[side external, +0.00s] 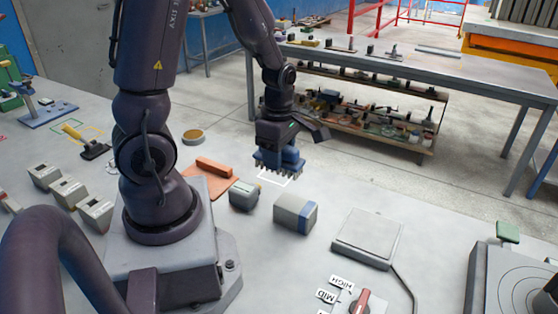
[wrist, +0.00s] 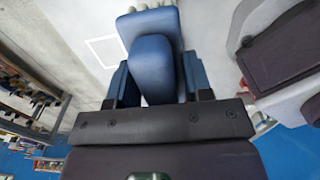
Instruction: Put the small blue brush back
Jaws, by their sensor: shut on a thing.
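My gripper (side external: 279,146) is shut on the small blue brush (side external: 281,163). The brush is held bristles-down above the table, near a white outlined rectangle (side external: 272,178). In the wrist view the blue brush (wrist: 152,62) sits between the two fingers of my gripper (wrist: 155,80), with pale bristle tufts at its far end. The white outline (wrist: 106,51) shows empty to the left of the brush there. The gap between the bristles and the table is hard to judge.
A flat grey plate (side external: 367,238) lies to the right. A round tin (side external: 194,136) stands left of the gripper. Table behind the brush is clear.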

